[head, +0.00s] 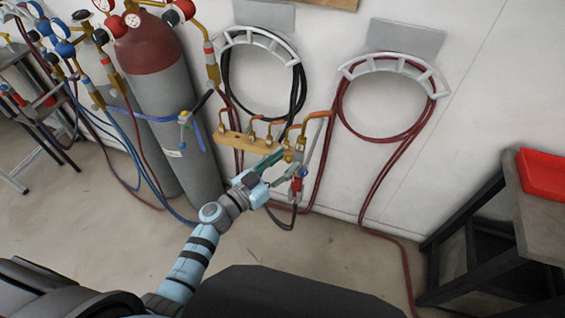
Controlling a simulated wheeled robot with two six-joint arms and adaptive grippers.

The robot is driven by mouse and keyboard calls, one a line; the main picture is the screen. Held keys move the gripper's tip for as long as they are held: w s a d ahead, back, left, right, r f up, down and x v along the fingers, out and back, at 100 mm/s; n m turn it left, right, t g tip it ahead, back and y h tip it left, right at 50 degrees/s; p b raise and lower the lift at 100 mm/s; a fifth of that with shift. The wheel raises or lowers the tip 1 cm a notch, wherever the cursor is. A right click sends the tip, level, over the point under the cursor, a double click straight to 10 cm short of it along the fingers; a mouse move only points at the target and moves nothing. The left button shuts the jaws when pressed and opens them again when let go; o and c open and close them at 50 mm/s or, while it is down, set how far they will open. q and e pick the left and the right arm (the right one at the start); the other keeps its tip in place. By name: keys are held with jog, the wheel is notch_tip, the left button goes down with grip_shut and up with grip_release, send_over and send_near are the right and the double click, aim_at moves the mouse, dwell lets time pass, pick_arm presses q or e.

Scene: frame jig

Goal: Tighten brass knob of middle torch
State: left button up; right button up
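A pale wooden torch rack (232,140) on the wall holds several torches with curved copper tips. The torch at its right end (299,150) hangs upright, with red and blue fittings (296,186) low on its body. Small brass parts show along the rack, but I cannot make out which one is the middle torch's knob. My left gripper (285,168) is just below the right part of the rack. Its fingers look spread apart, and I cannot tell whether they touch a torch. My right gripper is out of view.
Grey and red gas cylinders (165,90) with gauges and hoses stand at left. Hose hangers hold a black hose (300,85) and a red hose (380,190) that trails to the floor. A dark workbench (480,240) with a red bin (542,172) stands at right.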

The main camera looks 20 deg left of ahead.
pick_arm(q)
jog(key=shift+c, duration=0.3)
grip_shut()
jog(key=shift+f, duration=0.1)
jog(key=m+b, duration=0.3)
jog(key=shift+f+t+h, duration=0.3)
jog(key=shift+w+a+f+m+g+h+b, duration=0.1)
jog(key=shift+m+g+h+b, duration=0.9)
jog(key=shift+m+b, duration=2.55)
jog(key=shift+w+a+f+m+g+h+b, duration=0.1)
jog(key=shift+m+g+h+b, duration=0.25)
jog(key=shift+m+h+b, duration=3.05)
jog(key=shift+w+a+f+m+g+y+b, duration=0.1)
jog(key=shift+m+g+y+b, duration=0.4)
jog(key=shift+m+b, duration=3.2)
jog(key=m+p, duration=0.3)
jog(key=shift+r, duration=0.1)
